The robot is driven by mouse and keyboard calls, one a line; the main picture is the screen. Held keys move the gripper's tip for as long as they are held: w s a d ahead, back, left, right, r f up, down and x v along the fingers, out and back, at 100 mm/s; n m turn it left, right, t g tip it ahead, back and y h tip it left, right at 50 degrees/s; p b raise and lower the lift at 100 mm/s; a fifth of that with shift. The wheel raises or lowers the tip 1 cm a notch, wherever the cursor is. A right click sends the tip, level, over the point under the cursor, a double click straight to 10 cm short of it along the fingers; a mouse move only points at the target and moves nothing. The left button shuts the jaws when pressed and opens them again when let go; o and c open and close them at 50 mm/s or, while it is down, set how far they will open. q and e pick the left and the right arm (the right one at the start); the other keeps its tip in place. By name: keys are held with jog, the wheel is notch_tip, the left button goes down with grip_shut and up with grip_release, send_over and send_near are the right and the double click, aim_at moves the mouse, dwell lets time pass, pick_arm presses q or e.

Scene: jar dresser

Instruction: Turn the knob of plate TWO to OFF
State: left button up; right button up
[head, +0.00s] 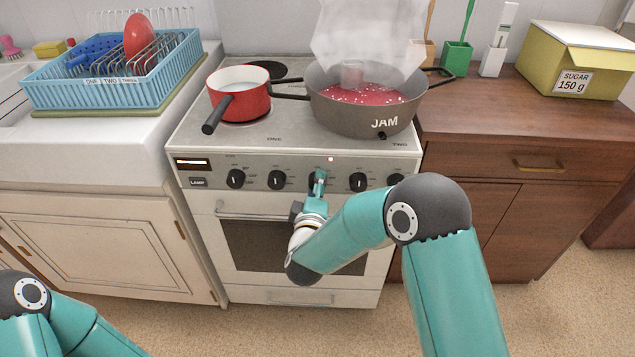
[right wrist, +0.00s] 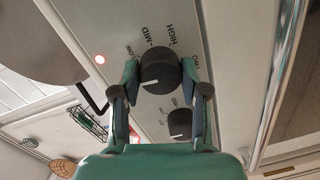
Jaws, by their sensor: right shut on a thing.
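My right gripper (head: 318,178) is at the middle knob on the stove's front panel and hides most of it. In the right wrist view the gripper (right wrist: 160,85) has its fingers on either side of this black round knob (right wrist: 158,70), shut on it. The knob's white mark points to the lower left there, away from the HIGH and MID print above it. The jam pan (head: 335,110) stands by the TWO print on the stovetop (head: 300,141). My left gripper is outside the picture.
More knobs sit either side: two to the left, the nearer one (head: 277,179), and two to the right, the nearer one (head: 358,182). A small red light (head: 330,159) glows above the panel's middle. A red saucepan (head: 240,103) stands left of the steaming jam pan. The oven handle (head: 250,217) runs below.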

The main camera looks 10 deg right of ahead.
jog(key=shift+a+f+n, duration=0.1)
jog(key=shift+f+n, duration=0.05)
jog(key=shift+n, duration=0.35)
jog(key=o, duration=1.1)
jog(key=shift+o, duration=0.2)
jog(key=shift+s+a, duration=0.2)
jog(key=shift+s, duration=0.25)
jog(key=v, duration=1.1)
jog(key=shift+d+f, duration=0.1)
